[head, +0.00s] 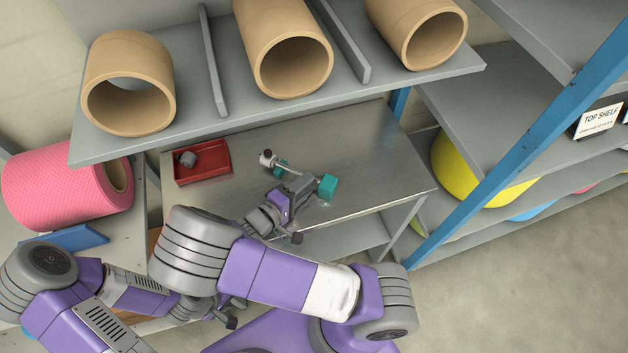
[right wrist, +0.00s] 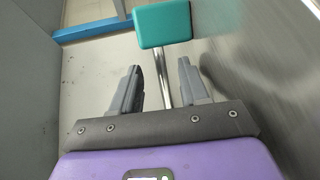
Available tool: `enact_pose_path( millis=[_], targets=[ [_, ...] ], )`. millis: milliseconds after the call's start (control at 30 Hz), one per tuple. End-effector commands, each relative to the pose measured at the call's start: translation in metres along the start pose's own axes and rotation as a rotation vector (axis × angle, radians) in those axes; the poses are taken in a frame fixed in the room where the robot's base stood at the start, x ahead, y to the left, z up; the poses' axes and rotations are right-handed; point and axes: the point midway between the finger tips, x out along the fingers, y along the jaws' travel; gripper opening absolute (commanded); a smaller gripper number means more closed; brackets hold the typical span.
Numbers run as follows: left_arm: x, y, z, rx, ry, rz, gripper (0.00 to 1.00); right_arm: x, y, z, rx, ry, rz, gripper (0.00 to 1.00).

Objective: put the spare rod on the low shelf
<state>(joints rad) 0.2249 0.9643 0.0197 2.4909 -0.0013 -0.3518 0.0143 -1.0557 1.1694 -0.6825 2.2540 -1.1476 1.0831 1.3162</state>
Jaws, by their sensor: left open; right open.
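The spare rod (right wrist: 165,75) is a thin chrome bar. The block also shows in the right wrist view (right wrist: 162,24). My right gripper (head: 301,187) is open at the rod. In its wrist view the rod shows in the gap between the fingers (right wrist: 160,88); contact cannot be told. My left gripper (head: 229,315) is open, low and away from the rod, partly hidden by my right arm.
A red tray (head: 228,160) with a small grey part stands on the bench (head: 370,150). Cardboard cores (head: 168,112) rest on the shelf above. A blue post (head: 520,150) and rack stand right, with a "TOP SHELF" sign (head: 599,120). A lower shelf (head: 335,238) shows under the bench. A pink roll (head: 55,188) is left.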

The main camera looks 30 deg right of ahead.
Motion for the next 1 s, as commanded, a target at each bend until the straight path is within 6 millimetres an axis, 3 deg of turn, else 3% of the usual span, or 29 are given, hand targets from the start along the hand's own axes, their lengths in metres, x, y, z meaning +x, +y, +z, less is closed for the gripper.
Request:
enact_pose_path(
  millis=[167,433,733,1000],
  targets=[
    [0.003,-0.001,0.000,0.000,0.000,0.000,0.45,0.022,-0.001,0.001,0.001,-0.001,0.000,0.44],
    [0.003,-0.001,0.000,0.000,0.000,0.000,0.45,0.024,-0.001,0.000,0.001,0.001,-0.001,0.44],
    [0.003,-0.001,0.000,0.000,0.000,0.000,0.45,0.024,-0.001,0.000,0.001,0.001,-0.001,0.00],
    [0.003,-0.001,0.000,0.000,0.000,0.000,0.45,0.024,0.000,0.000,0.002,0.001,0.001,0.00]
  ],
)
